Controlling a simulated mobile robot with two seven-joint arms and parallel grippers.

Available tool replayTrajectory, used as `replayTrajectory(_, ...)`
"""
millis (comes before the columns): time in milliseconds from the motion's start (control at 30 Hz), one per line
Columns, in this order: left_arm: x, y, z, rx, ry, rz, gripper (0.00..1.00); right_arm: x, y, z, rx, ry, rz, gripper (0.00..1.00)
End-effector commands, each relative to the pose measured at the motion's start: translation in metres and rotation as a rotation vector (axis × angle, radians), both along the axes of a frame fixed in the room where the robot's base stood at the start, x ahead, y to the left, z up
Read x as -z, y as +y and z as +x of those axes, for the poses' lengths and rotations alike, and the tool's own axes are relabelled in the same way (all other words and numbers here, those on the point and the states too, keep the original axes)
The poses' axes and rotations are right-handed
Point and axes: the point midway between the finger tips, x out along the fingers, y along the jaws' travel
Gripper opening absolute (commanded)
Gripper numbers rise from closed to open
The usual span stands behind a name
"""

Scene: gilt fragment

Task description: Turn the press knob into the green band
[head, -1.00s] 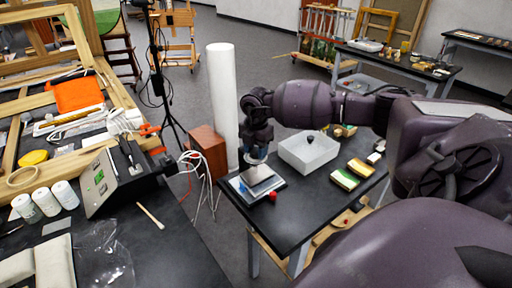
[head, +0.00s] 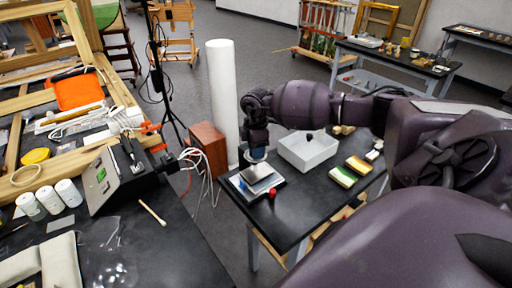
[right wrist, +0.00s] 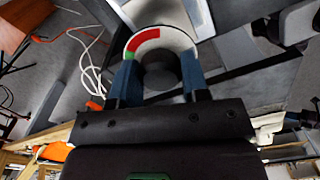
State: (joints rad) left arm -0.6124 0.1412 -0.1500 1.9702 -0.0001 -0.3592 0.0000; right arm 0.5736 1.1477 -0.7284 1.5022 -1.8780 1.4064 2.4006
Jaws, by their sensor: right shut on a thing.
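The press (head: 262,187) is a small device with a grey plate on the black side table. My right gripper (head: 256,153) is over it, pointing down. In the right wrist view, my right gripper (right wrist: 159,68) has its two blue fingers on either side of the dark round press knob (right wrist: 160,78) and is shut on it. Behind the knob is a pale dial with a red band (right wrist: 150,37) and a smaller green band (right wrist: 130,53) at its left. The knob's pointer cannot be made out. My left gripper is not in view.
A red ball (head: 272,193) lies at the press's front corner. A white roll (head: 223,100) stands behind. The table front is clear.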

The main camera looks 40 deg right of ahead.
Motion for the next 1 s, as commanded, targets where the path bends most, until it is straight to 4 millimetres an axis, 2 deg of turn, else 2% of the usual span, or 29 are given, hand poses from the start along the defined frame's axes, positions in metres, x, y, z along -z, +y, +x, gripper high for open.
replayTrajectory(500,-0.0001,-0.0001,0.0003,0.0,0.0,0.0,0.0,-0.0027,-0.0014,0.0015,0.018,-0.005,-0.003,0.18)
replayTrajectory(533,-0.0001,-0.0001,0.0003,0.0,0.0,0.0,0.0,-0.0027,-0.0014,0.0015,0.018,-0.005,-0.003,0.47)
replayTrajectory(667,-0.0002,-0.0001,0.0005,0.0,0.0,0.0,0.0,-0.0019,-0.0011,0.001,0.017,-0.004,-0.002,0.67)
replayTrajectory(1000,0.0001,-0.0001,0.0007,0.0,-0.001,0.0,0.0,-0.0034,-0.0006,0.0005,0.016,-0.002,-0.001,0.68)
